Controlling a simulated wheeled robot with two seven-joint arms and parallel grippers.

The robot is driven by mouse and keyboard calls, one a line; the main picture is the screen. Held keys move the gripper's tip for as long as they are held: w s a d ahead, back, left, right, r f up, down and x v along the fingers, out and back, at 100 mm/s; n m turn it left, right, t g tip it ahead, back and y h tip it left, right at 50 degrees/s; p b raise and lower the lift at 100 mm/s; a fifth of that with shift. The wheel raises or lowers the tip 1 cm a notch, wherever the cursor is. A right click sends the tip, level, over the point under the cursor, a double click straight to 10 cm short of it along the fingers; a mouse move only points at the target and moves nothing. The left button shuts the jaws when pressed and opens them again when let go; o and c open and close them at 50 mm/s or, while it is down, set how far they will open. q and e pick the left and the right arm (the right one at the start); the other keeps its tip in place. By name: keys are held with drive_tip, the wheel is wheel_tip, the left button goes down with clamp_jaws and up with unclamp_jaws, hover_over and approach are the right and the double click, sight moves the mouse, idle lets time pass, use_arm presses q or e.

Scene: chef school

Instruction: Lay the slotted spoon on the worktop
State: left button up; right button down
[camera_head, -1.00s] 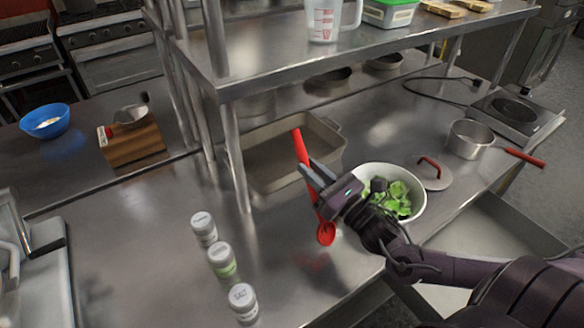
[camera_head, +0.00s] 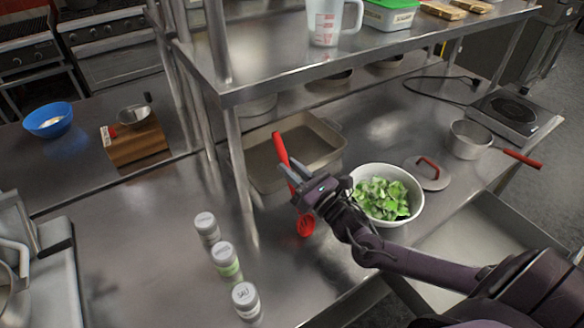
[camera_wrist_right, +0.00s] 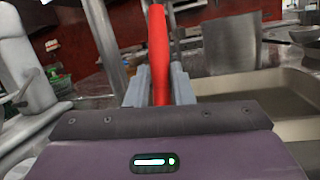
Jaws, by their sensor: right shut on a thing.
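The red slotted spoon (camera_head: 281,150) is held in my right gripper (camera_head: 292,184), with its handle rising up and to the left and its bowl hanging low. The bowl appears close above the steel worktop (camera_head: 160,235); I cannot tell whether it touches. In the right wrist view the red handle (camera_wrist_right: 158,52) stands between the two grey fingers of my right gripper (camera_wrist_right: 159,88), which are shut on it. My left gripper does not show in the head view.
A white bowl of green leaves (camera_head: 408,174) stands right of the gripper. A roasting tin (camera_head: 262,182) lies behind the spoon, under the shelf (camera_head: 262,88). Several shakers, one marked salt (camera_head: 246,301), stand front left. The worktop between shakers and spoon is clear.

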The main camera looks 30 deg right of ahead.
drive_tip(key=shift+f, duration=0.1)
drive_tip(key=c, duration=1.3)
unclamp_jaws()
drive_tip(key=shift+o, duration=0.2)
drive_tip(key=b+v, duration=0.3)
drive_tip(key=v, duration=0.9)
drive_tip(key=shift+s, duration=0.1)
